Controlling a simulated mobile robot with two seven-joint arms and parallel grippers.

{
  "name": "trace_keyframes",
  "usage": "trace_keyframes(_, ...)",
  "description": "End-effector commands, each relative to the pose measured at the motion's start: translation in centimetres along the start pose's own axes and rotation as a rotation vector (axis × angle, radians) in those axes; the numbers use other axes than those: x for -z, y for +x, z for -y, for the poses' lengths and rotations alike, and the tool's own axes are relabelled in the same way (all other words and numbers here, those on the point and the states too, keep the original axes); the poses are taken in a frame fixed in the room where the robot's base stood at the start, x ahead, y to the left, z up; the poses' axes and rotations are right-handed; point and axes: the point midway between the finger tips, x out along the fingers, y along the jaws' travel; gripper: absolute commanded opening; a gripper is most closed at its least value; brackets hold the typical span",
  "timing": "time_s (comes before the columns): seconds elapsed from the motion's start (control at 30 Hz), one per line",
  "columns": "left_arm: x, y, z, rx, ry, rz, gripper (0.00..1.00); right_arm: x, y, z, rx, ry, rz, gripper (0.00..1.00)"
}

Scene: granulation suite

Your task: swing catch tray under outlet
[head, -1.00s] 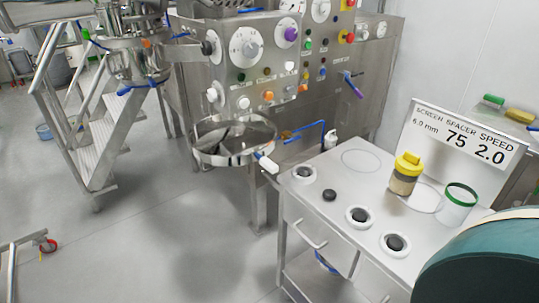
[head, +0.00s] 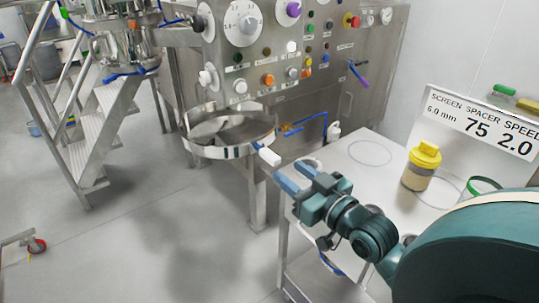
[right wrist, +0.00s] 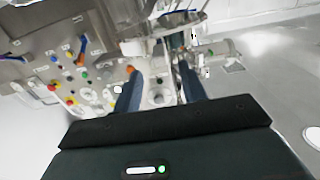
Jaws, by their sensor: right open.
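The catch tray (head: 215,152) is a round, shallow steel pan with a white-tipped handle (head: 268,156) pointing front right. It sits in front of the steel control cabinet in the head view. A steel vessel (head: 128,48), possibly the one with the outlet, stands to its upper left, and the tray is clear of it. My right gripper (head: 294,173) is open and empty, its blue fingertips just right of and below the white handle, with no clear contact. Its fingers also show apart in the right wrist view (right wrist: 160,85). My left gripper is not in view.
A steel bench (head: 360,140) lies beneath and right of my right arm. It carries a yellow-capped jar (head: 421,167), a green-rimmed beaker (head: 482,188) and a sign (head: 480,120). Steel stairs (head: 100,130) stand at left. The floor before the tray is clear.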

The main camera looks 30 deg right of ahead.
Motion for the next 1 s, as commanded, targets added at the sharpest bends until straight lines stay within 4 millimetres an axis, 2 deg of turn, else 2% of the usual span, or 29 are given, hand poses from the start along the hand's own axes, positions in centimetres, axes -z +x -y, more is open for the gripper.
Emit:
trace_keyframes(0.2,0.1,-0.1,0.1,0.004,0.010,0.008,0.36,0.2,4.2,0.0,-0.001,0.001,-0.002,0.42)
trace_keyframes(0.43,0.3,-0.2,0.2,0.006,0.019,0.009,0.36,0.0,7.3,0.0,0.000,-0.001,0.000,0.42)
trace_keyframes(0.6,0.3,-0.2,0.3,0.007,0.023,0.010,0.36,-0.1,8.2,0.0,0.000,-0.001,0.001,0.42)
trace_keyframes(0.87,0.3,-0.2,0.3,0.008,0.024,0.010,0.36,-0.1,8.3,0.0,0.000,-0.001,0.002,0.42)
trace_keyframes(1.0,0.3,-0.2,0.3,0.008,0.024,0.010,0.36,-0.1,8.2,0.0,0.000,-0.001,0.002,0.30)
